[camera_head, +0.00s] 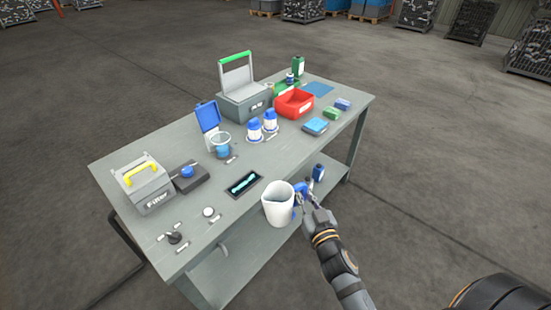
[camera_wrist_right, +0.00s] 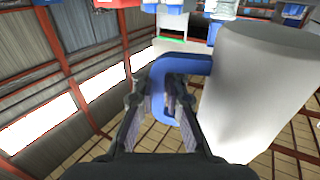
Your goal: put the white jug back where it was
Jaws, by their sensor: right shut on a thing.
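The white jug (camera_head: 279,206) is at the front edge of the grey table (camera_head: 215,181) in the head view. It looks upright, with its open top up. My right gripper (camera_head: 306,197) is shut on its blue handle, to the right of the jug body. In the right wrist view the jug (camera_wrist_right: 262,90) fills the right side, and the fingers of my right gripper (camera_wrist_right: 167,95) close around the blue handle (camera_wrist_right: 185,65). Whether the jug's base touches the table cannot be told. My left gripper is not in view.
A dark tablet (camera_head: 244,184) lies left of the jug. A small blue bottle (camera_head: 318,172) is close behind the gripper. Further back are two white-and-blue bottles (camera_head: 255,132), a red bin (camera_head: 294,104) and a grey toolbox (camera_head: 246,100). A yellow-handled box (camera_head: 146,186) stands at the left.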

